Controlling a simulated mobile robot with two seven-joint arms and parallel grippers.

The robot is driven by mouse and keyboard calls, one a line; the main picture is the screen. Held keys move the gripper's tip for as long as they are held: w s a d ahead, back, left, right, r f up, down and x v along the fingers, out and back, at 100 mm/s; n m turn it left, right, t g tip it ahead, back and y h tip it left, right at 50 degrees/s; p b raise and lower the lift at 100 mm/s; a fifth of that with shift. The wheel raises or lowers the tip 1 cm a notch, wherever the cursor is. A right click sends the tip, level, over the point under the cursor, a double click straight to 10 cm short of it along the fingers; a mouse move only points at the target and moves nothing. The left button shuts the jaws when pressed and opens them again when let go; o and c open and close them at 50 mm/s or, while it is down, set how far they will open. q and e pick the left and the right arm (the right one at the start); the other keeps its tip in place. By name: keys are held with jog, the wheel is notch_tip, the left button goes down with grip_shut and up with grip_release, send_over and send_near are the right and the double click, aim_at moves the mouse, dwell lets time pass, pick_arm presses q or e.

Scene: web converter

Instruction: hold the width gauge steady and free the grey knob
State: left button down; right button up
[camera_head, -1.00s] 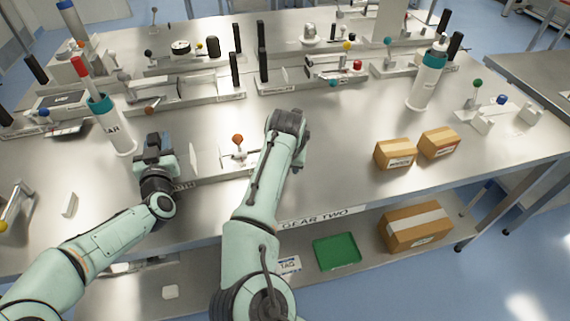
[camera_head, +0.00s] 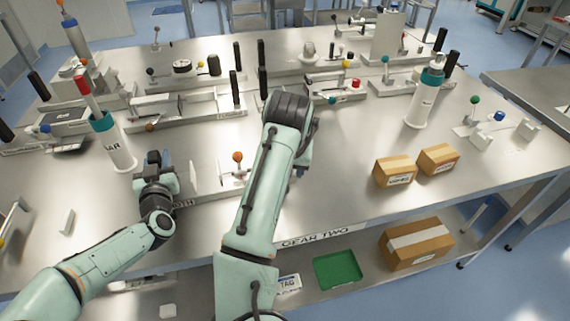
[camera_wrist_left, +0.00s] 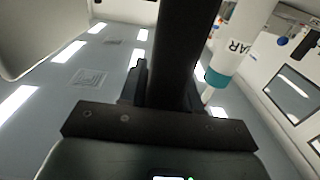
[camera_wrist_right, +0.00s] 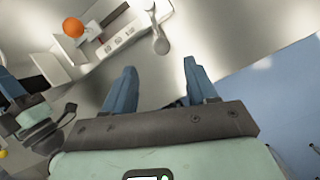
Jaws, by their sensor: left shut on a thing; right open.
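The width gauge (camera_head: 208,192) is a low, pale fixture with upright plates and an orange ball (camera_head: 237,157) at the front of the table. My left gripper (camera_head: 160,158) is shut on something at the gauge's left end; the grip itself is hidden. A dark bar (camera_wrist_left: 178,50) fills the middle of the left wrist view. My right gripper (camera_wrist_right: 159,76) is open and empty, with blue fingers apart. A grey knob (camera_wrist_right: 160,43) on the gauge's end lies just beyond and between those fingers. In the head view my right arm hides this knob.
A white cylinder with a teal collar (camera_head: 118,150) stands close behind my left gripper. Two cardboard boxes (camera_head: 395,172) (camera_head: 438,158) lie to the right. More fixtures (camera_head: 185,107) line the back. The steel table (camera_head: 345,140) is clear between my right arm and the boxes.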

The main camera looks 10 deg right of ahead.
jog(key=shift+s+r, duration=0.2)
jog(key=shift+r, duration=0.2)
